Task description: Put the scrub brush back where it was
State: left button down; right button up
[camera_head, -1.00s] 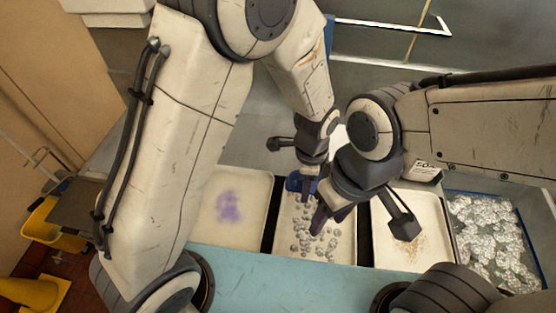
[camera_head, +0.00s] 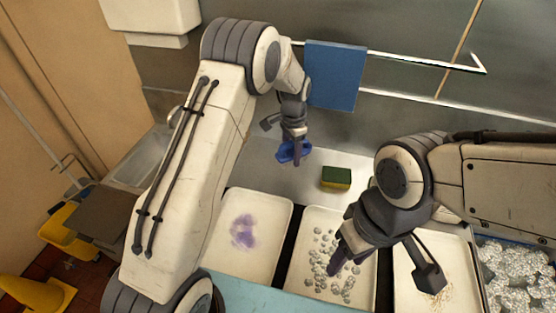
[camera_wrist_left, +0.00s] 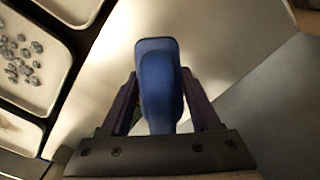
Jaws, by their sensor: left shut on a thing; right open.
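The blue scrub brush (camera_head: 293,151) is held in my left gripper (camera_head: 297,158), above the pale counter behind the trays. In the left wrist view the brush (camera_wrist_left: 158,85) sits between the two fingers of the left gripper (camera_wrist_left: 162,95), with its blue back toward the camera. Its bristles are not visible. My right gripper (camera_head: 340,262) is over the middle tray with the grey pebble-like bits. It is open and holds nothing that I can see.
A green and yellow sponge (camera_head: 336,177) lies on the counter to the right of the brush. A blue towel (camera_head: 334,76) hangs on a wall rail behind. Trays with a purple stain (camera_head: 262,262), grey bits (camera_head: 299,270) and tan crumbs (camera_head: 459,254) stand in front. A sink (camera_head: 143,160) is at left.

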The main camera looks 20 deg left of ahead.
pick_arm(q)
jog(key=p, duration=0.2)
send_over(277, 169)
notch_tip(277, 169, down, 3)
notch_tip(277, 169, down, 4)
jog(key=shift+r+p, duration=0.1)
jog(key=shift+p, duration=0.6)
jog(key=shift+w+f, duration=0.1)
jog(key=shift+f, duration=0.1)
jog(key=shift+f, duration=0.1)
jog(key=shift+f+b, duration=0.15)
jog(key=shift+b, duration=0.15)
jog(key=shift+c, duration=0.6)
grip_release()
jog(key=shift+r, duration=0.2)
